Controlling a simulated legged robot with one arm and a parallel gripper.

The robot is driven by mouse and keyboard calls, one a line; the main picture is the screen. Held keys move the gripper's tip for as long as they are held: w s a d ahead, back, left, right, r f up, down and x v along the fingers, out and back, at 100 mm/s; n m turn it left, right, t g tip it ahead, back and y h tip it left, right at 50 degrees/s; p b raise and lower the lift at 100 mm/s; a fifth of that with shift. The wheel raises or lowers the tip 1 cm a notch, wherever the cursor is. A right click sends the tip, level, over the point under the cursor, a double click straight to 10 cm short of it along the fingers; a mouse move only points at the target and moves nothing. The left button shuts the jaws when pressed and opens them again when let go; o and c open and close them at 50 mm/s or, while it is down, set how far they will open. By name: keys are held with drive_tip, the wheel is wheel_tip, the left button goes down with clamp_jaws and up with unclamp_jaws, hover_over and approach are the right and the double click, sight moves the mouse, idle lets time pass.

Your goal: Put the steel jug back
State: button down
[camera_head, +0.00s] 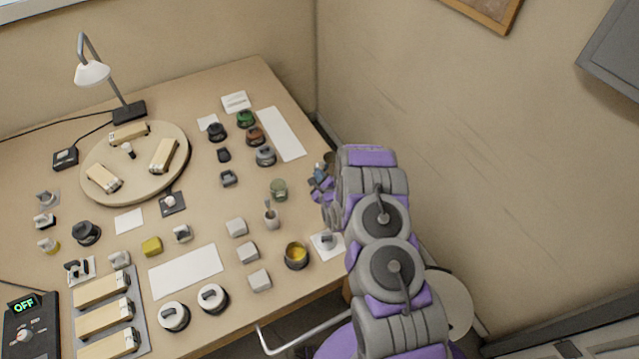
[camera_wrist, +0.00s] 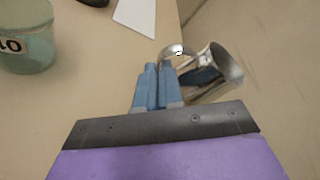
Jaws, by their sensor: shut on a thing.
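The steel jug (camera_wrist: 226,66) is shiny and shows to the right of the fingers in the wrist view, with its open mouth in sight and its body tilted in the picture. My gripper (camera_wrist: 160,72) has its blue fingers close together at the jug's curved handle, shut on it. In the head view my gripper (camera_head: 320,186) is at the right edge of the bench, and my arm hides most of the jug there. I cannot tell whether the jug touches the bench.
A green jar (camera_head: 279,188) stands left of my gripper. A cup with a utensil (camera_head: 271,217), a yellow-filled pot (camera_head: 296,256) and a white square (camera_head: 326,245) lie nearer. A long white mat (camera_head: 281,134) is bare. The wall is close on the right.

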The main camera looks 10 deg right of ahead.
drive_tip(key=f, duration=0.2)
drive_tip(key=a+f, duration=0.1)
drive_tip(key=f, duration=0.1)
drive_tip(key=shift+a+b, duration=0.1)
drive_tip(key=shift+b, duration=0.2)
drive_tip(key=shift+d, duration=0.35)
drive_tip(key=shift+f, duration=0.1)
drive_tip(key=c, duration=1.5)
unclamp_jaws()
drive_tip(key=shift+o, duration=1.1)
drive_tip(key=shift+a, duration=0.25)
drive_tip(key=shift+s+d+r, duration=0.15)
drive_tip(key=shift+r, duration=0.05)
drive_tip(key=p+v, duration=0.1)
drive_tip(key=v, duration=1)
drive_tip(key=shift+s+p, duration=0.3)
